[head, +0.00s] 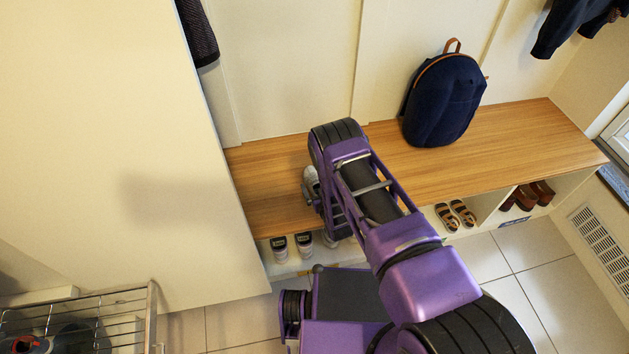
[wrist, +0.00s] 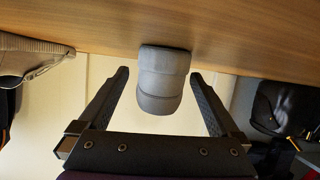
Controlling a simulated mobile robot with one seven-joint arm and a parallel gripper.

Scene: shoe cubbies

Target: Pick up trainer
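The trainer (wrist: 162,85) shows in the wrist view as a rounded grey shape against the wooden bench top, seen end-on. My gripper (wrist: 159,76) is open, with one dark finger on each side of the trainer. Gaps show between both fingers and the trainer, so neither appears to touch it. In the head view a pale piece of the trainer (head: 312,178) shows on the bench at the left edge of my arm. My arm hides the rest of it and most of the gripper there.
The wooden bench (head: 510,135) runs along the wall, with a dark blue backpack (head: 443,100) on it. Cubbies below hold pale shoes (head: 280,246), sandals (head: 455,214) and brown shoes (head: 530,196). A tall cream panel (head: 110,130) stands left. A wire rack (head: 90,318) is at lower left.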

